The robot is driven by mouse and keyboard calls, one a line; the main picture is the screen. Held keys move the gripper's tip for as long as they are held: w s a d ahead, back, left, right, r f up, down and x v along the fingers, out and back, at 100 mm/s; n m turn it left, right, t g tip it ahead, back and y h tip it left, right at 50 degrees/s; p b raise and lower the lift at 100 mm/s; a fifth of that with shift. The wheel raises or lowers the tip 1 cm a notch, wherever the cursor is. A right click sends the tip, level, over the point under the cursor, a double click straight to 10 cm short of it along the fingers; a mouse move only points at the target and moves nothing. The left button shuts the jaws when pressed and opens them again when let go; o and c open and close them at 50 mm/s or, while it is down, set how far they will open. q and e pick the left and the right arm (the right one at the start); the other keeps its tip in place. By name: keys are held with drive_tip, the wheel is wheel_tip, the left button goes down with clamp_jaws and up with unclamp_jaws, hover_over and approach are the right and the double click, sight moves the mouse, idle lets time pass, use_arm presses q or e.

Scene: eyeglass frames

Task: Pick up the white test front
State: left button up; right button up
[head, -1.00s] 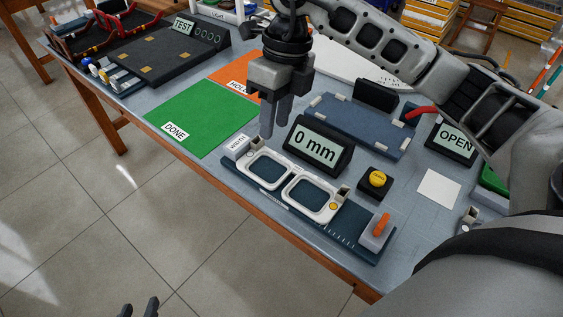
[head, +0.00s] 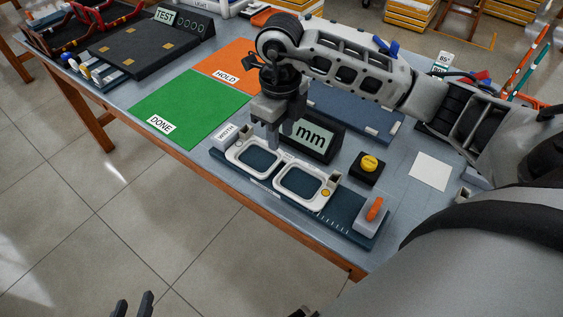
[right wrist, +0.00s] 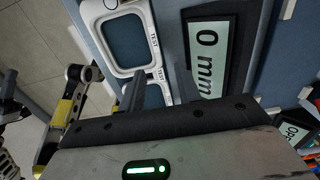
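The white test front (head: 277,180) is a two-lens frame lying on a dark blue measuring fixture (head: 345,226). In the right wrist view one rim of the white test front (right wrist: 121,72), marked TEST, shows up close. My right gripper (head: 273,145) is open above the middle of the frame, towards its back edge. In the right wrist view its two fingers (right wrist: 160,92) are apart, with part of the white frame between and beyond them. I cannot tell whether they touch it. My left gripper (head: 133,304) is open and empty at the bottom left, over the floor.
A display (head: 315,137) reading mm stands close behind the frame. A WIDTH block (head: 226,134) and an orange lever (head: 375,209) flank it. A yellow button (head: 369,163) is to the right. Green DONE (head: 192,106) and orange HOLD (head: 224,66) mats lie to the left.

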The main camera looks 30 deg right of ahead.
sight(280, 150)
use_arm(q)
drive_tip(key=shift+f, duration=0.1)
use_arm(e)
drive_tip(key=shift+f, duration=1.85)
clamp_jaws()
use_arm(q)
drive_tip(key=shift+w, duration=0.15)
drive_tip(key=shift+r, duration=0.2)
use_arm(e)
drive_tip(key=shift+r, duration=0.15)
